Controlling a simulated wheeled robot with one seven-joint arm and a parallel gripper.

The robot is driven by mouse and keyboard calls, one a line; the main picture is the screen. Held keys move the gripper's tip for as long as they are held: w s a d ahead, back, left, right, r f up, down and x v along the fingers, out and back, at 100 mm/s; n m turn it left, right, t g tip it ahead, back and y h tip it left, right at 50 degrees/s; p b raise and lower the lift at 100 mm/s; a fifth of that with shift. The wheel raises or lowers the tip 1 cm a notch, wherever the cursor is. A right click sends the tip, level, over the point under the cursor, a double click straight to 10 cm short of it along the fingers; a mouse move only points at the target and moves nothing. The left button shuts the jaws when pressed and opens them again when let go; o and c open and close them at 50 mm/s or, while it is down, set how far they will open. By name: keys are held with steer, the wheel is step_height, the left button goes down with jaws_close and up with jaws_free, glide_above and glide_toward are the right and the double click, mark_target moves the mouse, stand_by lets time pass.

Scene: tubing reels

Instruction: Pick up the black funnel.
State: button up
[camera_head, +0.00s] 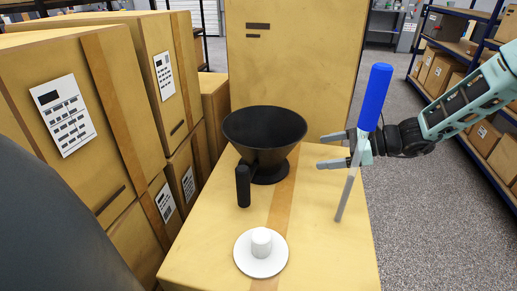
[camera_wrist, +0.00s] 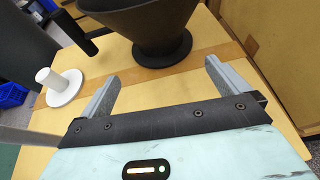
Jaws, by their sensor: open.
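The black funnel (camera_head: 262,143) stands upright on a large cardboard box (camera_head: 215,255), with a wide cone, a round foot and a dark side handle toward the front. My gripper (camera_head: 322,151) is open and empty to the right of the funnel, its two fingers pointing left at it with a gap between. In the wrist view the funnel (camera_wrist: 150,22) shows beyond my open fingers (camera_wrist: 163,80), its foot a little past the fingertips. The top of its cone is cut off there.
A white disc with a short post (camera_head: 260,254) stands in front of the funnel. A blue-topped rod (camera_head: 374,97) overlaps my gripper in the head view; I cannot tell if they touch. Stacked cartons (camera_head: 120,110) line the left, and a tall carton (camera_head: 295,60) stands behind.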

glide_toward(282, 160)
steer(key=w+a+f, duration=0.1)
steer(key=w+a, duration=0.1)
steer(key=w+a+f, duration=0.1)
steer(key=a, duration=0.1)
steer(key=shift+w+a+f, duration=0.1)
steer(key=shift+w+f, duration=0.15)
steer(key=shift+f, duration=0.1)
steer(key=shift+f+p+x, duration=0.2)
steer(key=shift+p+x, duration=0.1)
steer(key=shift+x, duration=1)
steer(key=shift+f+p+x, duration=0.15)
steer(key=shift+p+x, duration=0.1)
steer(key=shift+x, duration=1.1)
steer(key=shift+s, duration=0.1)
steer(key=shift+c, duration=0.3)
steer(key=shift+r, duration=0.1)
steer(key=c, duration=0.8)
